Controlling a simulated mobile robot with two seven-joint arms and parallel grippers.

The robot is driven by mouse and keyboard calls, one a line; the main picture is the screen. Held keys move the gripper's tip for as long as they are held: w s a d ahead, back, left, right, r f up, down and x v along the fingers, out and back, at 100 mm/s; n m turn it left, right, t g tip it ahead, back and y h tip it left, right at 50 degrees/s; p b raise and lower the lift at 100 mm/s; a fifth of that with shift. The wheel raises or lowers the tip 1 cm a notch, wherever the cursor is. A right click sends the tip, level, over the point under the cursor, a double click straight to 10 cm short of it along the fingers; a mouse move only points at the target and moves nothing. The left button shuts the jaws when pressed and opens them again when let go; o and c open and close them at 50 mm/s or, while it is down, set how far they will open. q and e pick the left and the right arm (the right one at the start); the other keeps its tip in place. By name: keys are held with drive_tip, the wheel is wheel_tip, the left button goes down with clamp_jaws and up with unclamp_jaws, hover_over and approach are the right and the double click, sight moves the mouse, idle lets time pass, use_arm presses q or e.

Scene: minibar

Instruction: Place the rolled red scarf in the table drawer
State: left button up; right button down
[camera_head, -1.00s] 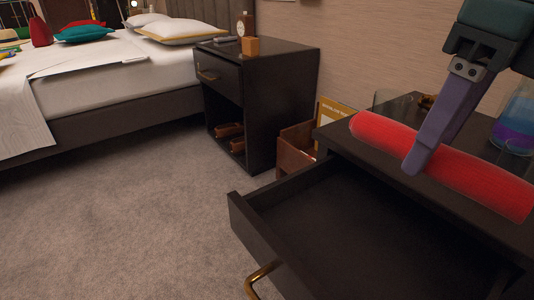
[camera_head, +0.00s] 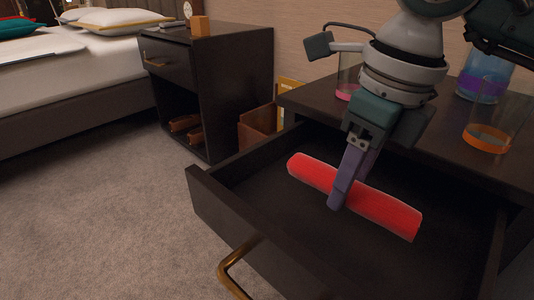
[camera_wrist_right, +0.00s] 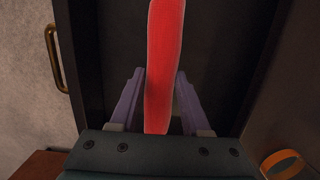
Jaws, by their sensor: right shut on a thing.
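The rolled red scarf (camera_head: 393,215) is held by my right gripper (camera_head: 338,203) over the open table drawer (camera_head: 222,220). The scarf is a long roll that lies slantwise within the drawer's outline. I cannot tell whether it touches the drawer floor. In the right wrist view the scarf (camera_wrist_right: 164,45) runs between the two purple fingers of my right gripper (camera_wrist_right: 159,78), with the dark drawer interior (camera_wrist_right: 105,50) below. My left gripper is not in view.
The dark table top (camera_head: 450,130) behind the drawer holds glass vessels, one with an orange band (camera_head: 488,138). The drawer's brass handle (camera_head: 232,264) sticks out in front. A nightstand (camera_head: 235,95) and bed (camera_head: 80,80) stand at the left, with open carpet between.

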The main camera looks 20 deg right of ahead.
sight(344, 206)
drive_tip(key=shift+f+b, duration=1)
drive_tip(key=shift+f, duration=1.1)
drive_tip(key=shift+f, duration=0.2)
drive_tip(key=shift+c, duration=1.8)
unclamp_jaws()
drive_tip(key=shift+r, duration=0.1)
